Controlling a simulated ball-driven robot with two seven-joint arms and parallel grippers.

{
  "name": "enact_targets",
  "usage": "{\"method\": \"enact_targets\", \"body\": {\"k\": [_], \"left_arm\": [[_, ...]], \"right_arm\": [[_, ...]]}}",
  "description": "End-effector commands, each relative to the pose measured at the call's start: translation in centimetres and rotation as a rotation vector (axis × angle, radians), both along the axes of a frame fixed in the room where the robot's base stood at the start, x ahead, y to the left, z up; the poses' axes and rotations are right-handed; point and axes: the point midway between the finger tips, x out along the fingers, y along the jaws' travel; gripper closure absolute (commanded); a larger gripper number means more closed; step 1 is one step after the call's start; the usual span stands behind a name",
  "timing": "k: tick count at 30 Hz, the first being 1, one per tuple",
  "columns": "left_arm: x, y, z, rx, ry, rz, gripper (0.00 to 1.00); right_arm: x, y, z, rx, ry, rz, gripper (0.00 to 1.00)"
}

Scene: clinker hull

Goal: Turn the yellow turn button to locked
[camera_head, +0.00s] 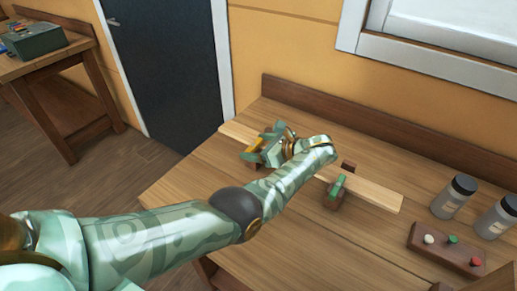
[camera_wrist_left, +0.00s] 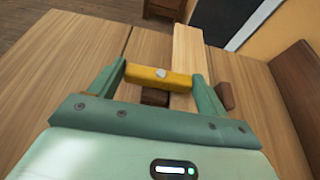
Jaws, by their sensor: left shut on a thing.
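The yellow turn button (camera_head: 257,143) is a short bar on a dark wooden block at the left part of a pale plank on the bench. In the left wrist view the yellow turn button (camera_wrist_left: 158,77) lies crosswise to the plank (camera_wrist_left: 188,50), with a pale round pin at its middle. My left gripper (camera_head: 265,145) is shut on it, one green finger at each end. The gripper also shows in the left wrist view (camera_wrist_left: 160,82). The gripper partly hides the button and its block in the head view. My right gripper is not in view.
A green turn button (camera_head: 337,187) sits on another dark block farther right along the plank. Two grey jars (camera_head: 453,197) with black lids and a brown box with coloured knobs (camera_head: 445,250) stand at the right. A raised back board (camera_head: 400,137) edges the bench.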

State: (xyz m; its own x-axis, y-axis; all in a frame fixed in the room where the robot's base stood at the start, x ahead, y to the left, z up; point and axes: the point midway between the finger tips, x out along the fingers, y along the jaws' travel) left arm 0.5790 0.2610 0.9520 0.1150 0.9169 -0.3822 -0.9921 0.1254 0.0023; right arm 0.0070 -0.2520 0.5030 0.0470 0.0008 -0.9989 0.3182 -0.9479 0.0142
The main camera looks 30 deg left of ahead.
Motion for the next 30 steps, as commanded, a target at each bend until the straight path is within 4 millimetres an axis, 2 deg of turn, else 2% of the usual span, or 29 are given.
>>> {"method": "enact_targets", "body": {"k": [10, 11, 12, 13, 23, 26, 30], "left_arm": [[0.1, 0.1, 0.2, 0.0, -0.005, 0.003, 0.46], [0.1, 0.1, 0.2, 0.0, -0.005, 0.003, 0.18], [0.1, 0.1, 0.2, 0.0, -0.005, 0.003, 0.07], [0.1, 0.1, 0.2, 0.0, -0.004, 0.003, 0.02], [0.0, -0.3, 0.2, 0.0, -0.003, 0.001, 0.02], [-0.1, -1.4, 0.6, -0.004, -0.004, 0.0, 0.02], [-0.4, -4.4, 1.8, -0.005, -0.003, -0.002, 0.02]], "right_arm": [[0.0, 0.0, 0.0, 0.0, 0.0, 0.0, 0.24], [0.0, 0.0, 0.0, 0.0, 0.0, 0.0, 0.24], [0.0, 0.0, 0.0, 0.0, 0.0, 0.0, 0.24], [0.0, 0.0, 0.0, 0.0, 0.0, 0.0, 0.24], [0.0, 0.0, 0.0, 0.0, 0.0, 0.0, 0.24], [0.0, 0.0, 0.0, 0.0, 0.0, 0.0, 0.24], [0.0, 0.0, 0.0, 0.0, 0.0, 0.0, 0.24]]}}
